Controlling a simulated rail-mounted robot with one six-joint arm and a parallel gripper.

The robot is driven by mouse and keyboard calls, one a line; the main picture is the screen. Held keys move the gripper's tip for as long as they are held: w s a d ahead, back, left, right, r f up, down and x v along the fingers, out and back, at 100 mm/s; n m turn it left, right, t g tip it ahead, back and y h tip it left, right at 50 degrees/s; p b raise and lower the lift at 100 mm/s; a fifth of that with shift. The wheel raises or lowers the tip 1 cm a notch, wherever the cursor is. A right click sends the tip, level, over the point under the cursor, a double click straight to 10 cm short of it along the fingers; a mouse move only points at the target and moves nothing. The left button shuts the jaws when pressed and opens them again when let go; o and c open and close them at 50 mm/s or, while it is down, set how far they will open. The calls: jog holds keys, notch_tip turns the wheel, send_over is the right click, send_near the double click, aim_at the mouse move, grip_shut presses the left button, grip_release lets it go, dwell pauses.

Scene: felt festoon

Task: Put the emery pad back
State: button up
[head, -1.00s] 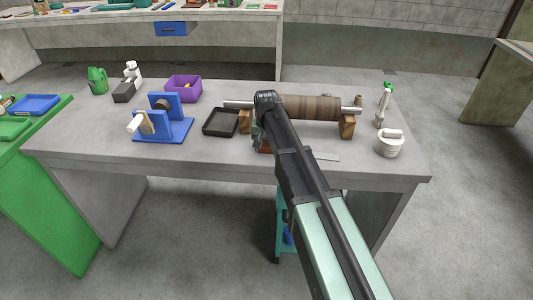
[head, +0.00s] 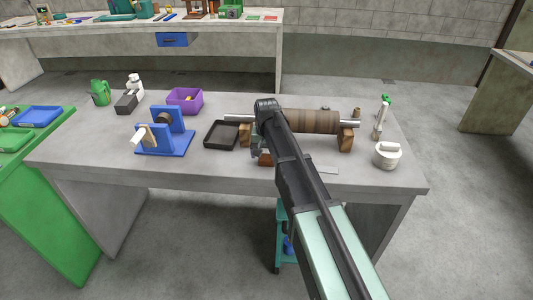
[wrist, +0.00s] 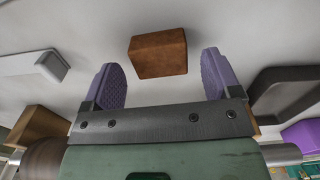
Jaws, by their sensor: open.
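The emery pad appears to be the brown block (wrist: 158,54) lying on the grey bench top in the wrist view. It sits just beyond the fingertips, roughly midway between them, and no finger touches it. In the head view a small part of the brown block (head: 266,159) shows beside my arm, which hides the rest. My gripper (wrist: 164,72) has two purple ribbed fingers spread wide with nothing between them. In the head view my gripper (head: 257,147) is mostly hidden behind my wrist, in front of the roller.
A brown roller (head: 312,121) on wooden supports lies behind my gripper. A black tray (head: 221,134) and blue stand (head: 166,133) are to the left, a purple bin (head: 185,100) behind. A flat metal plate (head: 326,169) and white pot (head: 386,155) are to the right.

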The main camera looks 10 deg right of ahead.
aim_at(267, 157)
notch_tip(267, 157, up, 10)
jog(key=p, duration=0.9)
jog(key=s+n, duration=0.3)
jog(key=s, duration=2.2)
jog(key=shift+s+n+b, duration=0.25)
jog(key=shift+n+b, duration=0.05)
jog(key=shift+b, duration=0.1)
